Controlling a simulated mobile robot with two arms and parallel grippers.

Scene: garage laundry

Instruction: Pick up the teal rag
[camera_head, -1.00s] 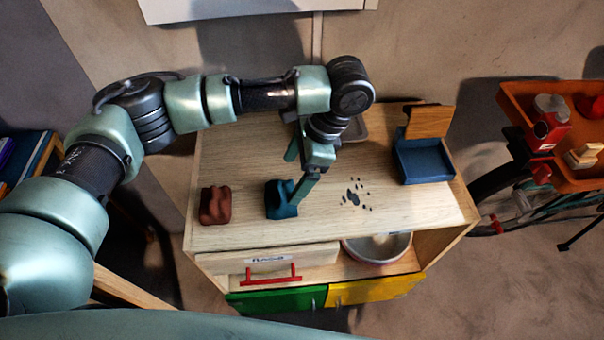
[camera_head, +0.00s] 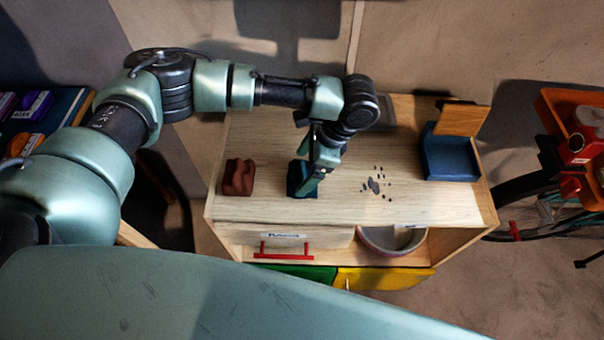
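The teal rag (camera_head: 296,178) is a small dark teal lump on the wooden cabinet top (camera_head: 245,209), left of the middle. My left gripper (camera_head: 304,170) reaches down from above right, right at the rag and partly covering it. Its fingers look spread, one at the near side of the rag and one farther back. I cannot tell whether the fingers touch the rag. My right gripper is not in view.
A red-brown rag (camera_head: 239,177) lies left of the teal one. Dark spots (camera_head: 374,185) mark the top to the right. A blue box (camera_head: 449,158) stands at the right. A bowl (camera_head: 391,240) sits in the shelf below, beside a drawer with a red handle (camera_head: 286,252).

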